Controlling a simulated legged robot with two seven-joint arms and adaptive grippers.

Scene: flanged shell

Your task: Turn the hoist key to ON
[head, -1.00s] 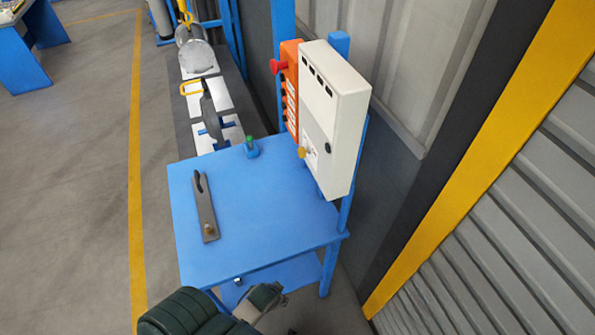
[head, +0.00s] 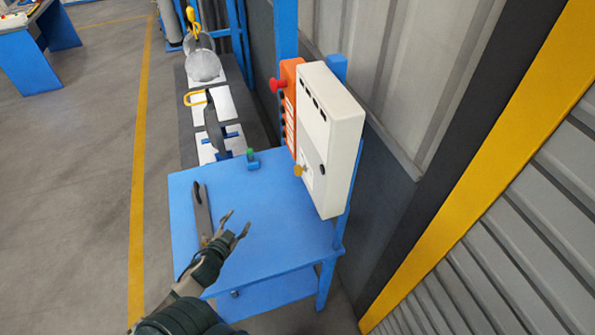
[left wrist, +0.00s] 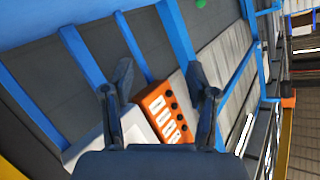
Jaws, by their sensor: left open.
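The hoist key (head: 299,170) is a small yellow knob on the side of a white control box (head: 330,140), beside an orange panel (head: 290,110) with a red button (head: 278,85). I cannot read its position. My left gripper (head: 238,225) is open and empty above the blue table, to the lower left of the key and apart from it. In the left wrist view the open fingers (left wrist: 162,95) frame the orange panel (left wrist: 168,112) and part of the white box; the key does not show clearly there. My right gripper is not in view.
The blue table (head: 285,240) stands below the box. A grey lever tool (head: 202,210) lies on it, partly behind my left gripper. A small green-topped blue item (head: 252,160) stands at its back edge. A wall is on the right.

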